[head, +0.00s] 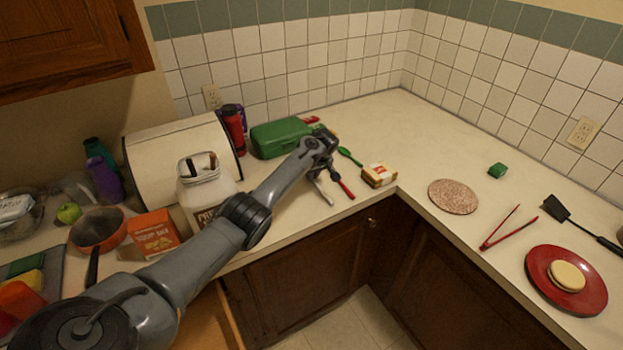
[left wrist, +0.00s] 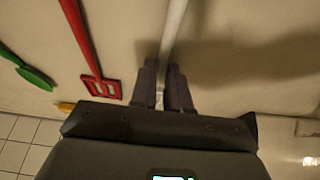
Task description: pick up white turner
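The white turner (head: 323,191) shows in the head view as a pale strip below my left gripper (head: 318,168), near the counter's front edge. In the left wrist view its pale handle (left wrist: 173,30) runs down from the top edge between the two dark fingers of the left gripper (left wrist: 162,75). The fingers sit close on both sides of the handle with little or no gap, so the gripper looks shut on it. The rest of the turner is hidden by the gripper. My right gripper is in neither view.
A red slotted utensil (left wrist: 101,87) and a green spoon (left wrist: 34,77) lie to the left in the wrist view. In the head view, a green case (head: 277,139) stands behind the gripper and a small package (head: 379,175) to its right.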

